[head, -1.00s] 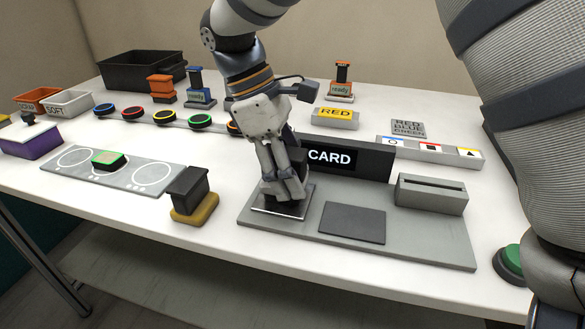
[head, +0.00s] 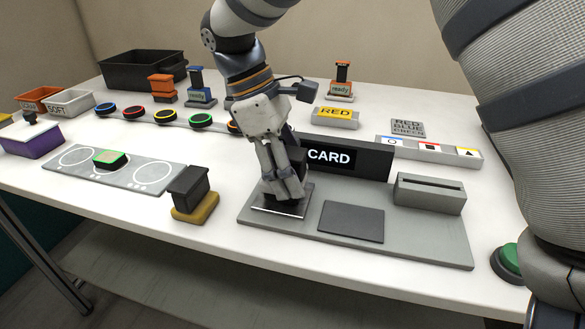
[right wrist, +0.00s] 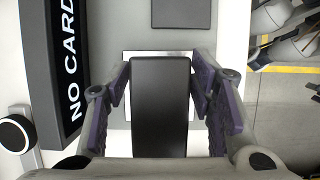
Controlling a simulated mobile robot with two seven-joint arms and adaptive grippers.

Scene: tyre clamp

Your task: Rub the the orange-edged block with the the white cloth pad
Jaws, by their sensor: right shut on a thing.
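My right gripper (head: 288,194) is shut on a black block-like handle (right wrist: 160,100), its fingers on both sides of it in the right wrist view. The handle is over a light-bordered square plate (head: 262,209) on the grey card station; I cannot tell whether they touch. No white cloth pad can be made out for sure; the underside of the held piece is hidden. A dark round piece with an orange edge (head: 232,127) shows at the right end of the strip, partly hidden by my arm. I cannot tell whether it is the orange-edged block. My left gripper is out of view.
The sign (head: 345,157) stands close behind my gripper, with a slotted grey box (head: 430,194) to the right. A black-handled block with a tan base (head: 192,195) is to the left. A green-edged block (head: 109,158) sits on a grey mat (head: 150,178). The front table edge is clear.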

